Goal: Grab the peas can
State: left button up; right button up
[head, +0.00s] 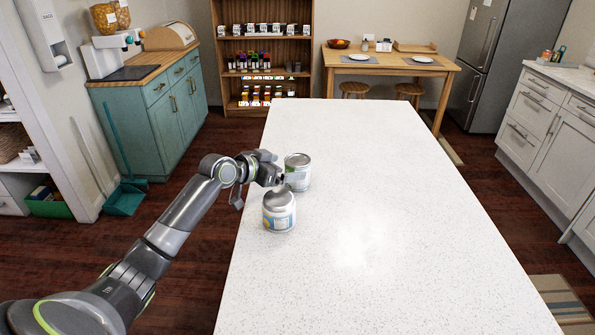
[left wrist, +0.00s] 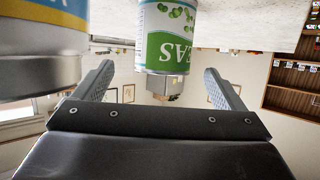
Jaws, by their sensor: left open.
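The peas can (head: 298,175) stands upright on the white counter near its left edge. It has a white and green label. In the left wrist view the peas can (left wrist: 166,45) appears upside down, ahead of the jaws and between the two fingers in the picture, with a gap on each side. My left gripper (head: 281,181) is open and empty, close to the left side of the peas can. I cannot tell if its fingertips reach around the can. My right gripper is not in view.
A second can (head: 279,212) with a blue and yellow label stands just in front of the gripper; in the left wrist view this second can (left wrist: 40,45) is close to the left finger. The rest of the white counter (head: 400,230) is clear.

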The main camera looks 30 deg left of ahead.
aim_at(298, 166)
pick_arm(q)
jog(key=shift+a+p+x, duration=0.2)
jog(key=shift+p+x, duration=0.4)
jog(key=shift+x, duration=2.65)
jog(key=shift+f, duration=0.15)
